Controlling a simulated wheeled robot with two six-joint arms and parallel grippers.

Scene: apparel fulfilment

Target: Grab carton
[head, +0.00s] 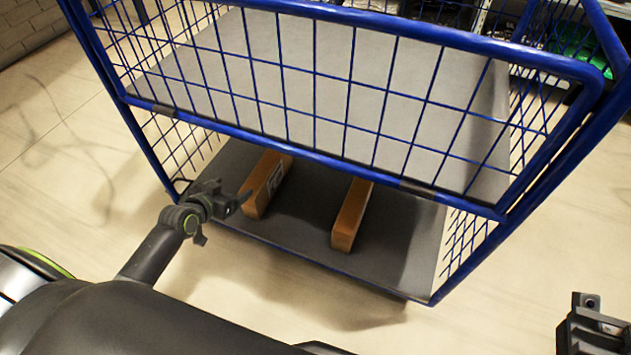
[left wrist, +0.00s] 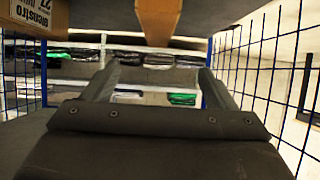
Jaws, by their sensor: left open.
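Two long brown cartons lie on the dark lower shelf of the blue wire cart in the head view. The left carton (head: 267,183) has a pale label; the right carton (head: 352,213) lies apart from it. My left gripper (head: 240,200) is at the shelf's left front, close beside the near end of the left carton. In the left wrist view its fingers (left wrist: 160,75) are spread with nothing between them. That view also shows a labelled carton (left wrist: 38,17) at upper left and another carton (left wrist: 159,20) at top centre. My right gripper (head: 590,328) is partly in view at lower right.
The cart's blue front rail (head: 300,145) and grey upper panel (head: 290,75) hang over the cartons' far ends. Wire mesh (left wrist: 262,60) stands at the right of the left wrist view. Stocked racks are behind. The floor (head: 60,140) left of the cart is clear.

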